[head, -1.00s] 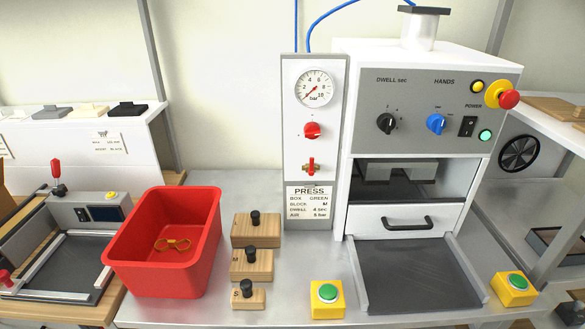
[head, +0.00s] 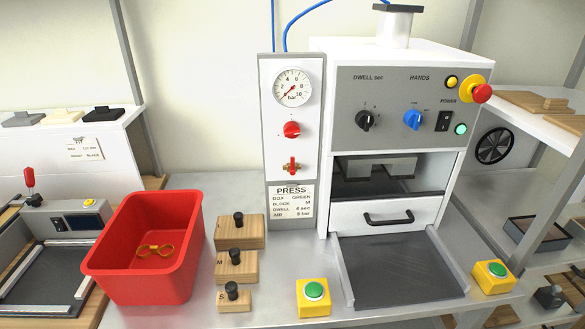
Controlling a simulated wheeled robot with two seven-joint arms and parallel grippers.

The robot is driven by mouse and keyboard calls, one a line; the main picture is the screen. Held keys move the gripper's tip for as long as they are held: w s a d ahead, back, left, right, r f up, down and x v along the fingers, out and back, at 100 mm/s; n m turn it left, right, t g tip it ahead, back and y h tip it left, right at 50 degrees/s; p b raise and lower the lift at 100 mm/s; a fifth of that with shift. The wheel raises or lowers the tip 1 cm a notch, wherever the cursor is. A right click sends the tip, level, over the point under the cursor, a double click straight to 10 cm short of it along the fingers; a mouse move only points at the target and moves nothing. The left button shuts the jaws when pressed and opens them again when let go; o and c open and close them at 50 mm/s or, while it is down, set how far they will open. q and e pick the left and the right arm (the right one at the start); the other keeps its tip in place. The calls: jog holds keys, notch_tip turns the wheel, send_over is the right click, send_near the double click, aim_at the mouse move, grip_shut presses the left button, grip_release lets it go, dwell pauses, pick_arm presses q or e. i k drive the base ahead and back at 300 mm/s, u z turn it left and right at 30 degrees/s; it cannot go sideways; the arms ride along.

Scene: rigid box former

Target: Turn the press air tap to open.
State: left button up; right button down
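The press air panel (head: 268,130) stands left of the white press (head: 400,58). It carries a round bar gauge (head: 292,88), a red regulator knob (head: 292,129) and, below that, the air tap (head: 292,166). The tap has a red handle that looks upright, over a brass body. The gauge needle points to the lower left, near the low end of the scale. A label under the tap reads PRESS, box green, block M, dwell 4 sec, and an air value in bar. Neither of my grippers is in the head view.
Yellow boxes with green buttons (head: 314,290) (head: 496,269) flank the press's dark tray (head: 390,270). Space before the air panel is clear.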

aim_at(291, 170)
jog(key=z, duration=0.05)
jog(key=k, duration=1.1)
jog(key=u, duration=0.8)
jog(key=i, duration=1.25)
jog(key=z, duration=0.65)
